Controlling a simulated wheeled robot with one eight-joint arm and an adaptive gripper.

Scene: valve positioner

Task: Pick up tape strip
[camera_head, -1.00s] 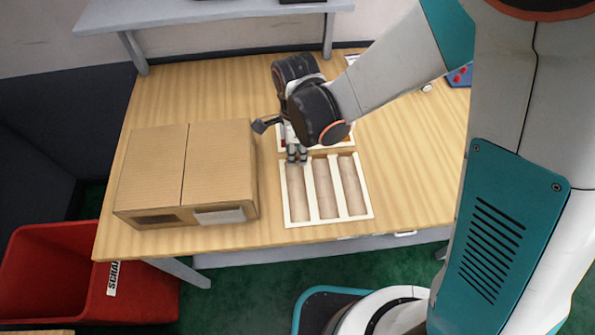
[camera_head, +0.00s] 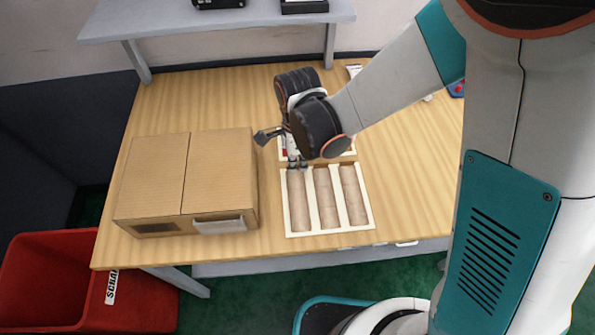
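No tape strip can be made out for certain. A white label-like strip (camera_head: 219,224) shows on the front of the cardboard box (camera_head: 222,172); I cannot tell whether it is tape. My gripper (camera_head: 297,164) points down at the back left of a white-framed tray (camera_head: 331,233) with three long wooden-looking compartments. The fingers are small in view, and I cannot tell whether they are open or hold anything. My wrist hides much of a second white-rimmed tray (camera_head: 349,154) behind, with some red inside.
The cardboard box stands left of the trays. A grey shelf (camera_head: 220,18) with dark devices runs along the back. A red bin (camera_head: 50,285) stands on the floor at left. The wooden table (camera_head: 410,165) is clear at right. Small items lie at the back right.

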